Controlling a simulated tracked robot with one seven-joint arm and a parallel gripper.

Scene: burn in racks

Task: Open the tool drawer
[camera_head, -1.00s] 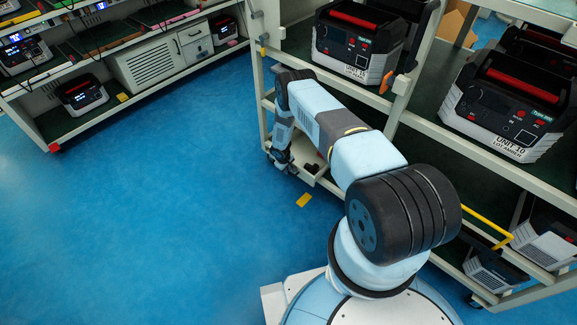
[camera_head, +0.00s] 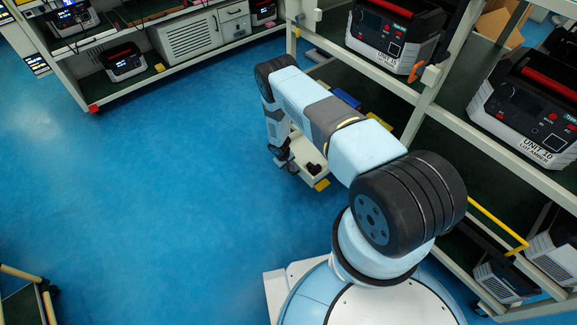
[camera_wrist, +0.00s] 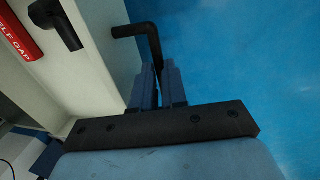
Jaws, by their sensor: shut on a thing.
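The tool drawer (camera_head: 306,172) is pulled out from the rack's lower level, with dark items inside. The drawer's black handle (camera_wrist: 154,42) stands out from the wall. My gripper (camera_wrist: 158,80) is shut on the handle, beside the drawer wall. In the head view my gripper (camera_head: 284,158) is small and partly hidden by my arm.
The rack (camera_head: 455,125) on the right holds several test units, one marked UNIT 10 (camera_head: 525,115). A yellow bar (camera_head: 498,223) sticks out low on it. Another rack (camera_head: 85,90) stands at the back left. A yellow piece (camera_head: 322,184) shows beside the drawer. The blue floor (camera_head: 160,210) at left is clear.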

